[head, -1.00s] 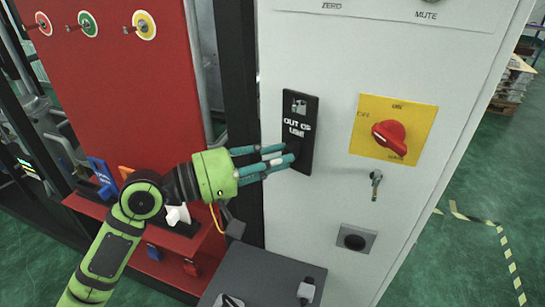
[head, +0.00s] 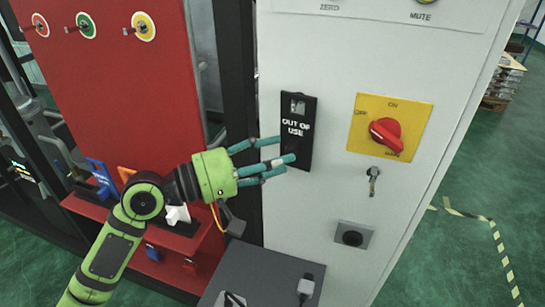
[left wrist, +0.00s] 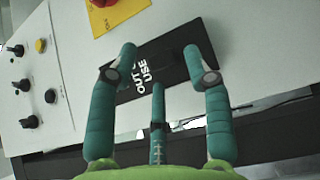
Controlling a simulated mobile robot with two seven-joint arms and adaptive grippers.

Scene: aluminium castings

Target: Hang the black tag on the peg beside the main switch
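The black tag (head: 298,131), lettered OUT OF USE, hangs upright and flat against the pale cabinet front, left of the main switch (head: 386,133), a red knob on a yellow plate. A small light shape shows in the slot at the tag's top; I cannot make out the peg clearly. My left gripper (head: 283,158) is at the tag's lower left, its fingers spread. One fingertip overlaps the tag in the head view. In the left wrist view the fingers (left wrist: 160,68) stand apart in front of the tag (left wrist: 150,72), not closed on it. My right gripper is not in view.
A key (head: 373,181) sticks out below the switch, above a black round fitting on a grey plate (head: 352,235). A red board (head: 110,90) with a shelf of coloured items stands left of the cabinet.

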